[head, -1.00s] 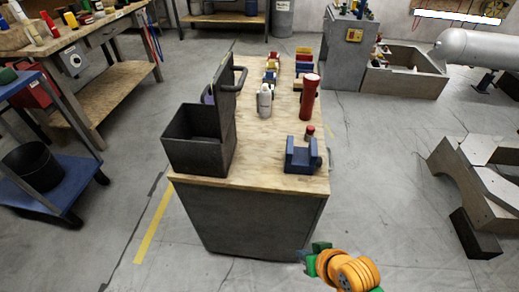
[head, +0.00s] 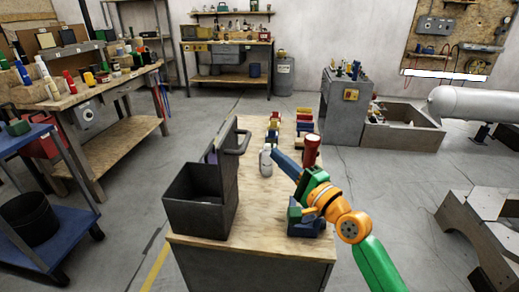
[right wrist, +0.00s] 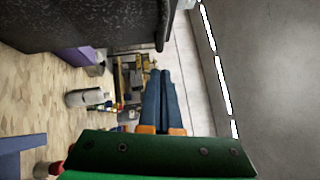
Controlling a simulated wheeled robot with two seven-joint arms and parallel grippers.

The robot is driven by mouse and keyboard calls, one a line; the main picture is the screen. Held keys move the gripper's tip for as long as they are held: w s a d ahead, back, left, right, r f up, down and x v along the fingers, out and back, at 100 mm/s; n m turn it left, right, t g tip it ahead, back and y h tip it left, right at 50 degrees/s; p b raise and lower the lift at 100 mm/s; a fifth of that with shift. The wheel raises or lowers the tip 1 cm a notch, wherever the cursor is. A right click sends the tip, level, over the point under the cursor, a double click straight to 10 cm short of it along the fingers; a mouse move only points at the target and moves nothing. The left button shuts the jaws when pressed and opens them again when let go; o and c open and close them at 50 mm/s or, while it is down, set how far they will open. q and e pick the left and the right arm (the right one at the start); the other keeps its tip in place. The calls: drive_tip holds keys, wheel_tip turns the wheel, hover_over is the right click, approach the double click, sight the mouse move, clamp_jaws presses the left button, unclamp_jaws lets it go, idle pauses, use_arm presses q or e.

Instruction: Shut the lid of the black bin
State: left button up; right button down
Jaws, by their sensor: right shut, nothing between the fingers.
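The black bin (head: 193,215) stands on the near left of the wooden-topped cabinet. Its lid (head: 227,170) stands open, upright along the bin's right side, with a handle (head: 241,142) on its right face. My right gripper (head: 275,153) is shut and empty, right of the lid and apart from it, its blue fingers pointing up-left near the white bottle (head: 266,162). In the right wrist view the closed fingertips (right wrist: 160,74) show below a dark speckled panel (right wrist: 80,25), which looks like the lid. My left gripper is not in view.
A blue holder (head: 302,228) sits below my right wrist, partly hidden. Several coloured blocks (head: 273,127) line the back of the cabinet top (head: 252,208). Bare wood lies between the bin and the blue holder.

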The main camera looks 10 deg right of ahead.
drive_tip(key=a, duration=0.1)
drive_tip(key=w+a+p, duration=0.1)
drive_tip(key=a, duration=0.1)
drive_tip(key=w+a+r+p, duration=0.1)
drive_tip(key=shift+w+a, duration=0.1)
drive_tip(key=shift+a, duration=0.15)
